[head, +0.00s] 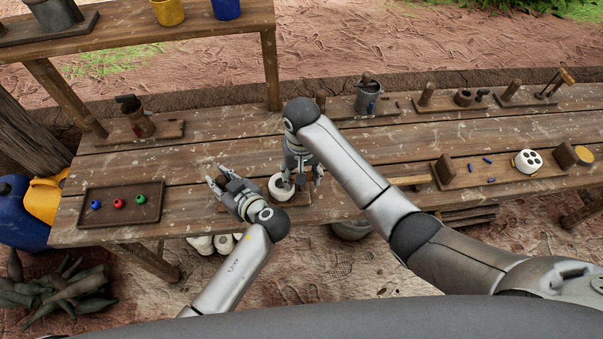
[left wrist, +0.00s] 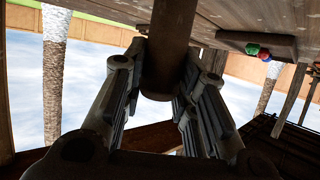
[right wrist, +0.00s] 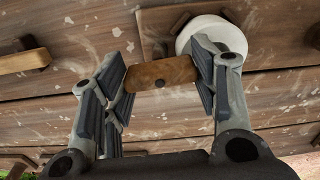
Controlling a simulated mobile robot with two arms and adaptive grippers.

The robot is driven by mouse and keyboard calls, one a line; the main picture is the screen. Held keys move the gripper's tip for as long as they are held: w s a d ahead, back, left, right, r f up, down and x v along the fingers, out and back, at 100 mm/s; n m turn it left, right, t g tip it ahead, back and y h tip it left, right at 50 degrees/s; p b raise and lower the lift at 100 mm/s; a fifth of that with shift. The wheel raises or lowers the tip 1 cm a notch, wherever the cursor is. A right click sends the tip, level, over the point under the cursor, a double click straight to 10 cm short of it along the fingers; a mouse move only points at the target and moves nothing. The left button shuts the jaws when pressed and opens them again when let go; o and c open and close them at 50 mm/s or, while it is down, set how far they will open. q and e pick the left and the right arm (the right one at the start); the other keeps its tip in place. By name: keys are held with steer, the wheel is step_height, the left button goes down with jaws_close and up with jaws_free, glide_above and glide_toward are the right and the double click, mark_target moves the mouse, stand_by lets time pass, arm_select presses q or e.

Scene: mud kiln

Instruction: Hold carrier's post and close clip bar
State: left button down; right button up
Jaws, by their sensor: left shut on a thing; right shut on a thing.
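A white round piece (head: 277,188) sits on a small wooden board (head: 300,199) near the table's front edge. My left gripper (head: 217,178) is left of it; in the left wrist view my left gripper (left wrist: 160,92) is shut around a dark brown round post (left wrist: 168,45). The post is not clear in the head view. My right gripper (head: 293,183) points down beside the white piece, partly covering it. In the right wrist view my right gripper (right wrist: 162,80) is shut on a brown wooden bar (right wrist: 160,73) with a dark dot, the white piece (right wrist: 215,32) just behind.
A tray (head: 150,211) with blue, red and green pieces lies at the left. A wooden block (head: 445,168), blue pegs and a white holed piece (head: 528,162) are at the right. Several wooden stands line the table's back. My right arm crosses the middle.

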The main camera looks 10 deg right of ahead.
steer(key=o, duration=1)
steer(key=shift+r, duration=0.1)
steer(key=shift+r, duration=5.95)
step_height(320, 180, up, 4)
